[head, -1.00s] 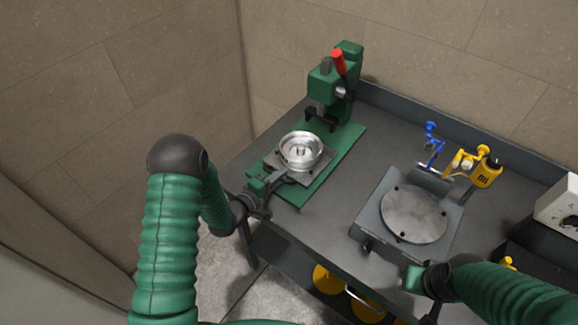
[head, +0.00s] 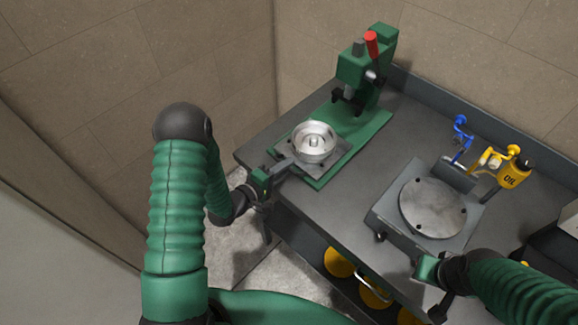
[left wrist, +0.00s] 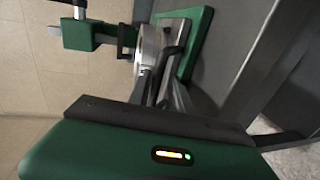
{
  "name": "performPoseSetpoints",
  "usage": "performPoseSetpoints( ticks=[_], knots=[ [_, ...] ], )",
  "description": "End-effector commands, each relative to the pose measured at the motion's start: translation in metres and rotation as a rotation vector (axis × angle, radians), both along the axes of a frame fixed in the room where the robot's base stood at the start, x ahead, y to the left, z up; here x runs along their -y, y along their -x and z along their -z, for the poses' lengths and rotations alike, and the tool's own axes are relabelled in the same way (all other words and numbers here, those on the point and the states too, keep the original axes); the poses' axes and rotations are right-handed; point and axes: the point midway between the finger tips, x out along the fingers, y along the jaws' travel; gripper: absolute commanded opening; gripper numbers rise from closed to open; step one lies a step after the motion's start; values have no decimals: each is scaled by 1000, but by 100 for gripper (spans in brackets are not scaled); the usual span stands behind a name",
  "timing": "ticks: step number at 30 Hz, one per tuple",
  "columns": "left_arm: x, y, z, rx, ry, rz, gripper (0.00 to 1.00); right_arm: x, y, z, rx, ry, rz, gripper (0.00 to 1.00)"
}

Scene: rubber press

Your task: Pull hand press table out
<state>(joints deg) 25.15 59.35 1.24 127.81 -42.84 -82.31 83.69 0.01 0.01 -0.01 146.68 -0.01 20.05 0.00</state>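The hand press (head: 368,66) is green with a red-tipped lever and stands on a green base plate (head: 352,150) at the bench's back left. Its table (head: 324,168), a grey plate bearing a round silver dish (head: 315,143), sits left of the press column and partly overhangs the base's left edge. A grey bar runs from the table to my left gripper (head: 278,174), which appears shut on it. My right gripper (head: 432,285) hangs by the bench front, fingers unclear.
A grey fixture with a round metal plate (head: 432,208) stands right of the press. Behind it are a blue clamp (head: 460,138) and a yellow oil can (head: 514,172). Yellow round items (head: 340,262) lie under the bench (head: 345,218). Floor is open at the bench's left front.

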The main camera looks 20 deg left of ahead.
Motion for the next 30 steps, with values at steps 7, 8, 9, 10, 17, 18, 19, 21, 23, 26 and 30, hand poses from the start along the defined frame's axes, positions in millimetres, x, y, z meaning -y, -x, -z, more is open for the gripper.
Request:
performPoseSetpoints(
  ticks=[7,8,9,10,17,18,19,21,23,26,30],
  knots=[
    [4,-2,-1,3,3,6,33,0,0,0,0,0,0,0],
    [4,-2,-1,3,3,7,33,0,0,0,0,0,0,0],
    [4,-2,-1,3,3,7,33,0,0,0,0,0,0,0],
    [4,-1,-1,3,3,7,33,0,0,0,0,0,0,0],
    [-9,30,-7,3,4,3,33,0,0,5,0,0,0,0],
    [-14,40,-9,2,3,2,33,0,0,6,0,0,0,0],
    [-17,48,-11,3,4,0,33,0,0,7,0,0,0,0],
    [-25,68,-15,1,5,0,33,0,0,10,0,0,0,0],
    [-31,84,-18,2,5,-1,33,0,0,11,0,0,0,0],
    [-41,110,-24,1,5,-2,33,0,0,14,0,0,0,0],
    [-52,138,-32,1,6,0,33,0,0,11,0,0,0,0]
  ],
)
